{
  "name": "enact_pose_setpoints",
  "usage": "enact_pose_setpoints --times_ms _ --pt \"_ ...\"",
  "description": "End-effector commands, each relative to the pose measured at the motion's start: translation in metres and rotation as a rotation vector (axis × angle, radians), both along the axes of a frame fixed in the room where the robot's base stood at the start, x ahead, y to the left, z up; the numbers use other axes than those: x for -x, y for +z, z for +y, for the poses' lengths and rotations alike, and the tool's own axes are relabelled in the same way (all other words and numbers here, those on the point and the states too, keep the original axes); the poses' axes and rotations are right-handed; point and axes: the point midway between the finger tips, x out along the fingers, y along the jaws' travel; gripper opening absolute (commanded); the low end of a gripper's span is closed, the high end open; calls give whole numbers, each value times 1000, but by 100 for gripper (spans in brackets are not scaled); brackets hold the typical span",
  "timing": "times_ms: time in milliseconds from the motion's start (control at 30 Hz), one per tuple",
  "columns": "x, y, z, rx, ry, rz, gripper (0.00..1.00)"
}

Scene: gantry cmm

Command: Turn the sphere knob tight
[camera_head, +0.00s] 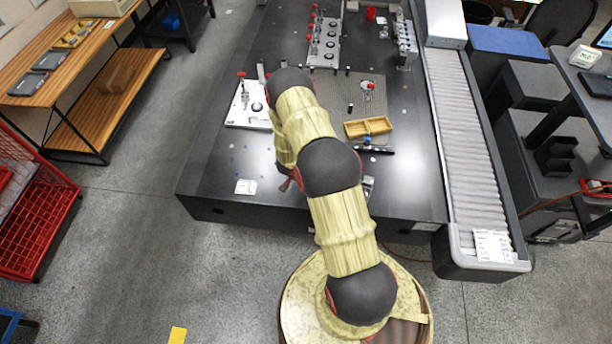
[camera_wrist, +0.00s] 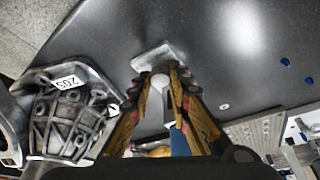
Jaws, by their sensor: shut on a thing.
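In the wrist view my gripper (camera_wrist: 172,84) has its two fingers closed around a small pale round knob (camera_wrist: 159,81). The knob stands in front of a light grey block (camera_wrist: 152,58) on the dark table. The fingers cover its sides and most of what is below it, so its seating cannot be seen. In the head view my arm hides both my gripper and the knob.
A grey ribbed part tagged 203 (camera_wrist: 72,115) stands left of my fingers. The dark table (camera_head: 225,165) also holds a wooden tray (camera_head: 385,124), a white plate with fixtures (camera_head: 240,115) and a rail with red knobs (camera_head: 324,50). A conveyor (camera_head: 465,130) borders it at right.

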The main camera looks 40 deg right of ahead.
Motion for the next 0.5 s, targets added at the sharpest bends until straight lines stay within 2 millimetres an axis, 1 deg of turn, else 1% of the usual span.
enact_pose_setpoints --times_ms 33,67,300,500 --pt "0 5 0 0 -41 2 0" --pt "-1 5 0 0 -69 1 0" --pt "-3 2 0 1 -281 -1 0" --pt "-5 1 -1 1 -421 -1 0"
